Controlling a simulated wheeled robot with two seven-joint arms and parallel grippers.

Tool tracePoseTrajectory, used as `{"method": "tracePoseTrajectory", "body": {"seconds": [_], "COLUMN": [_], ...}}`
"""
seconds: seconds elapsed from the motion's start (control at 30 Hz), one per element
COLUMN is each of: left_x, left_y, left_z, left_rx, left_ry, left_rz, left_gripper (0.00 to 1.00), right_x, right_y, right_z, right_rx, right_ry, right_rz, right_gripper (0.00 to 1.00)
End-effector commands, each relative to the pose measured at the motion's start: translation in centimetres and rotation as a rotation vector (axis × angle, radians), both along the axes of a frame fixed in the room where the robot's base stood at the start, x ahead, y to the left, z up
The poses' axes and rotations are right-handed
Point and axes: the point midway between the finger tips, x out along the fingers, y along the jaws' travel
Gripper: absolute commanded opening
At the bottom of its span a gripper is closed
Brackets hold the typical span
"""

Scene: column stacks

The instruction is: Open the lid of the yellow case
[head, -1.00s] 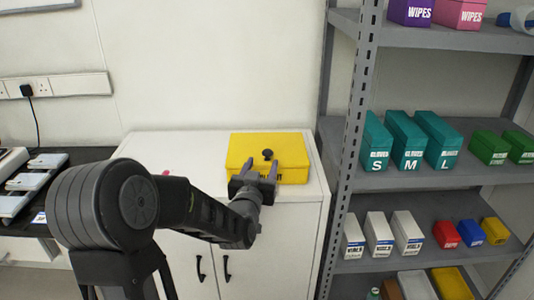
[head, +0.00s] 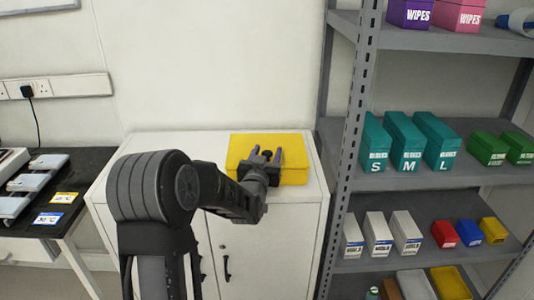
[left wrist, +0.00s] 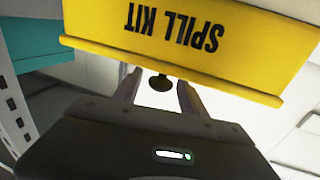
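The yellow case (head: 240,145) sits on top of the white cabinet (head: 150,150), its lid down. Its side with upside-down SPILL KIT lettering fills the upper part of the left wrist view (left wrist: 255,60). My left gripper (head: 268,156) is at the case's near side, its fingers spread and pointing at it. A small dark knob (left wrist: 161,83) shows between the fingertips in the left wrist view, apart from both fingers. The gripper and wrist hide part of the case's front in the head view. My right gripper is not in view.
A grey shelf unit (head: 350,150) stands close on the right, with teal glove boxes (head: 405,140) and other boxes. A dark table (head: 85,170) is on the left. The cabinet top left of the case is clear.

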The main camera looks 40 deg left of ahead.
Motion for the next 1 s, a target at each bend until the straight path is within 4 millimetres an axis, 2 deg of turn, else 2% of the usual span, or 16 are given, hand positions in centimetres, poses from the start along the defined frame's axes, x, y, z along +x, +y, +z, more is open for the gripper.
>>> {"method": "tracePoseTrajectory", "body": {"seconds": [0.07,0.57,1.0], "left_x": [-0.01,-0.01,-0.02], "left_y": [0.00,-0.02,-0.02], "left_z": [0.01,0.02,0.01], "left_rx": [0.000,0.000,0.000], "left_ry": [0.000,0.000,0.000], "left_rz": [0.000,0.000,0.000], "left_gripper": [0.42,0.01,0.00], "right_x": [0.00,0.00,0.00], "right_y": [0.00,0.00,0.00], "right_z": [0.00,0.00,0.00], "right_rx": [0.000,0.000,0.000], "right_ry": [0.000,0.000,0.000], "right_rz": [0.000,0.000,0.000], "right_gripper": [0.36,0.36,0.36]}}
